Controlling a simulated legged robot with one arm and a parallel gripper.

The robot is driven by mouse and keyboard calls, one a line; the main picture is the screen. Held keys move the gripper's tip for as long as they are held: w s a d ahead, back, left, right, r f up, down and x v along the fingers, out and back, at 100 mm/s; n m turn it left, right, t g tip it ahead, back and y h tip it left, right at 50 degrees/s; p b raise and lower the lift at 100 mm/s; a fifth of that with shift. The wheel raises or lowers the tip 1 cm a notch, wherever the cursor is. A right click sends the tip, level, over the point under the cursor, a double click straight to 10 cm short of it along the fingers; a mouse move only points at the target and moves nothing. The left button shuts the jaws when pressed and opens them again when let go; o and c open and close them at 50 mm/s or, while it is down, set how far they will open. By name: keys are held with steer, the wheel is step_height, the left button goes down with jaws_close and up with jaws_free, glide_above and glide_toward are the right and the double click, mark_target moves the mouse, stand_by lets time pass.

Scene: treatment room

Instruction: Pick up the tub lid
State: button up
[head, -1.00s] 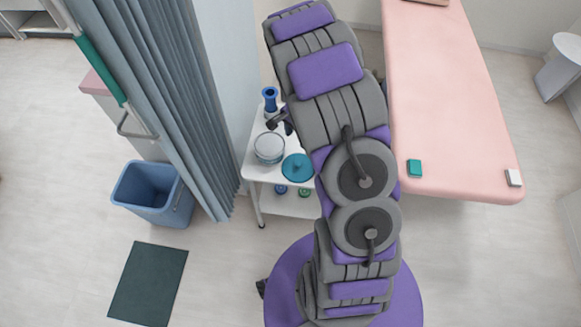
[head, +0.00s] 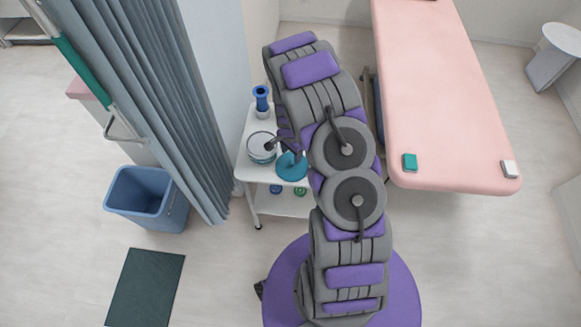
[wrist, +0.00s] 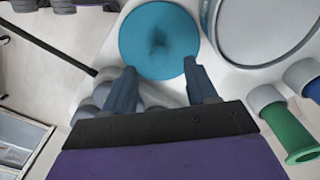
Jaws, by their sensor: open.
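The tub lid is a round teal disc with a raised knob (head: 291,166), lying on the white trolley's top (head: 244,172) beside the round white tub (head: 261,150). In the wrist view the lid (wrist: 158,30) is at the top centre, with the tub's large round rim (wrist: 222,45) to its right. My gripper (wrist: 159,68) is open and empty. Its two fingers point at the lid, with the knob between and beyond their tips. In the head view my gripper (head: 285,152) hangs over the lid and partly hides it.
A blue bottle-like item (head: 262,98) stands behind the tub. Blue (head: 276,189) and green (head: 299,191) items sit on the lower shelf. A grey curtain (head: 150,100) and blue bin (head: 148,200) are left of the trolley. A pink treatment table (head: 440,110) is to the right.

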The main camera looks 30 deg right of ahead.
mark_target(292, 161)
steer(key=shift+d+f, duration=0.3)
steer(key=shift+d, duration=0.05)
step_height(292, 161, down, 4)
steer(key=shift+a+f+b, duration=0.1)
steer(key=shift+f+b, duration=0.05)
steer(key=shift+b, duration=0.45)
steer(key=shift+a+f, duration=0.25)
steer(key=shift+a, duration=0.15)
steer(key=shift+d, duration=0.6)
steer(key=c, duration=0.5)
steer(key=shift+a, duration=0.4)
jaws_close()
steer(key=shift+d+r, duration=0.1)
